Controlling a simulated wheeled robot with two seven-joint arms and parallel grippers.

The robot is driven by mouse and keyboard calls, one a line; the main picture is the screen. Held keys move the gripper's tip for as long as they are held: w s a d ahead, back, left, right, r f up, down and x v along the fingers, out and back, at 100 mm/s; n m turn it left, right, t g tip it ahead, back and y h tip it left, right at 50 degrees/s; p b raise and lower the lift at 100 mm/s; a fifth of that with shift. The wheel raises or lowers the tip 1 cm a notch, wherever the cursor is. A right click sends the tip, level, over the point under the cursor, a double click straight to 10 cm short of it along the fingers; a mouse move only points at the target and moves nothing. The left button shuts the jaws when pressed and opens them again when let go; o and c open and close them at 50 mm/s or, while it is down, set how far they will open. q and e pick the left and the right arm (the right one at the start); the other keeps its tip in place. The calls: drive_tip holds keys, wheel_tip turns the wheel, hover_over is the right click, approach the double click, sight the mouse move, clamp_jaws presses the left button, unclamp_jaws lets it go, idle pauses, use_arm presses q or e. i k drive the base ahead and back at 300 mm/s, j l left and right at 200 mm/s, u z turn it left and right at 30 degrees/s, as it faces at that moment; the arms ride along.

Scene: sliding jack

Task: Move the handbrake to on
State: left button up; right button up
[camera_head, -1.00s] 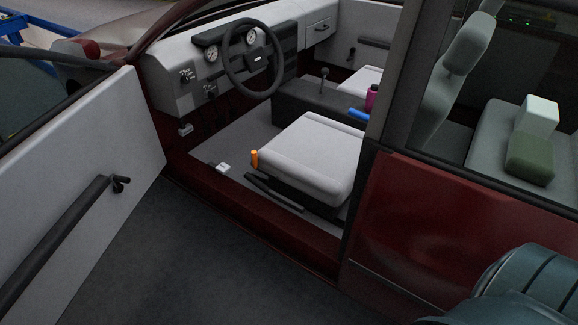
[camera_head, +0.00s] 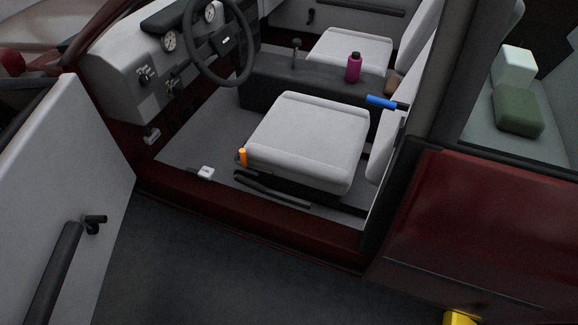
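A lever with a blue grip (camera_head: 381,102), which looks like the handbrake, lies low beside the centre console, behind the front seat cushion. Its dark rear end reaches toward the seat back, and its base is hidden. I cannot tell its on or off position. Neither of my grippers shows in the head view.
The red car's front door (camera_head: 60,180) stands open at left. The steering wheel (camera_head: 217,42), front seat (camera_head: 308,140), gear lever (camera_head: 296,54) and magenta bottle (camera_head: 353,67) are inside. The door pillar (camera_head: 425,90) stands at right. A yellow object (camera_head: 460,318) shows at the bottom edge. Floor outside is clear.

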sight(248, 182)
drive_tip(key=i+j+z, duration=0.15)
drive_tip(key=j+z, duration=0.2)
drive_tip(key=j, duration=0.2)
drive_tip(key=i+j+z, duration=0.15)
drive_tip(key=j+z, duration=0.25)
drive_tip(key=j, duration=0.15)
drive_tip(key=j+z, duration=0.35)
drive_tip(key=j, duration=0.2)
